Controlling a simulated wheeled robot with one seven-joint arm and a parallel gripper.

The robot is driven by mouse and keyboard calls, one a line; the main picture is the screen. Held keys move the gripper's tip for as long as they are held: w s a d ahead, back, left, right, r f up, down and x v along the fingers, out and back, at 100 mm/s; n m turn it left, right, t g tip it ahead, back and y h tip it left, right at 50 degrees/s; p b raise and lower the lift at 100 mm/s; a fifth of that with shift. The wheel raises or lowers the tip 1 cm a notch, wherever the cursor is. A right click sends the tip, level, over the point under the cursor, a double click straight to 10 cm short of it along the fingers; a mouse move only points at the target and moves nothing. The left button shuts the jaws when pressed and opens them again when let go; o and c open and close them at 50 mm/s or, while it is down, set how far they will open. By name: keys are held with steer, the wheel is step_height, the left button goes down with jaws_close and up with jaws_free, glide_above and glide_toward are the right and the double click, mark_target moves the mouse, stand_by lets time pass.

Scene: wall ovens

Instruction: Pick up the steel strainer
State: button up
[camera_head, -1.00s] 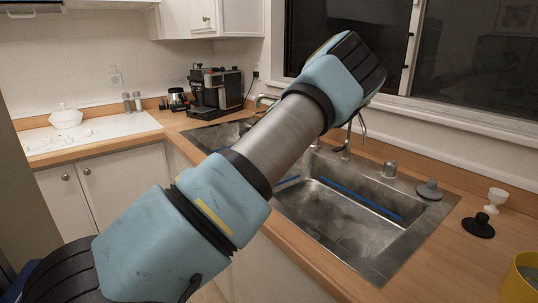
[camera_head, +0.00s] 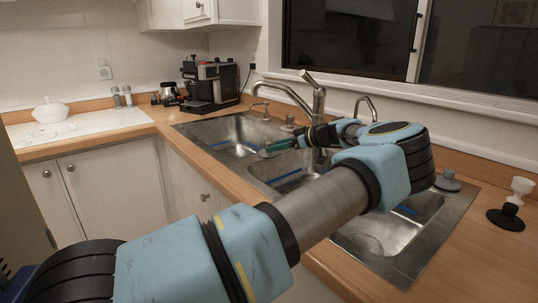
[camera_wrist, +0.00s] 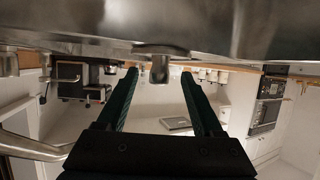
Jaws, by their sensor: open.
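My gripper (camera_head: 277,148), with dark green fingers, is over the sink and points left. In the wrist view my gripper (camera_wrist: 159,75) is open, its fingers wide apart. Ahead of it, in that upside-down picture, a short steel knob with a round flange shows at the steel sink surface; it looks like the steel strainer (camera_wrist: 160,66). It appears between the fingertips, with clear gaps either side; I cannot tell its distance. In the head view I cannot make it out near the fingers.
The steel sink (camera_head: 210,128) has several basins. A tall faucet (camera_head: 318,105) stands close behind my gripper. A grey knobbed disc (camera_head: 447,182), a black stopper (camera_head: 506,217) and a white cup (camera_head: 522,187) are at the right. A coffee machine (camera_head: 212,82) stands back left.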

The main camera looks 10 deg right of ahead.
mark_target(263, 150)
steer(key=p+x, duration=0.1)
steer(key=x, duration=0.2)
steer(key=r+p+x, duration=0.1)
steer(key=p+x, duration=0.1)
steer(key=x, duration=0.1)
steer(key=shift+w+a+r, duration=0.1)
steer(key=shift+a, duration=0.05)
steer(key=shift+w+f, duration=0.1)
steer(key=shift+f, duration=0.1)
jaws_close()
stand_by(0.3)
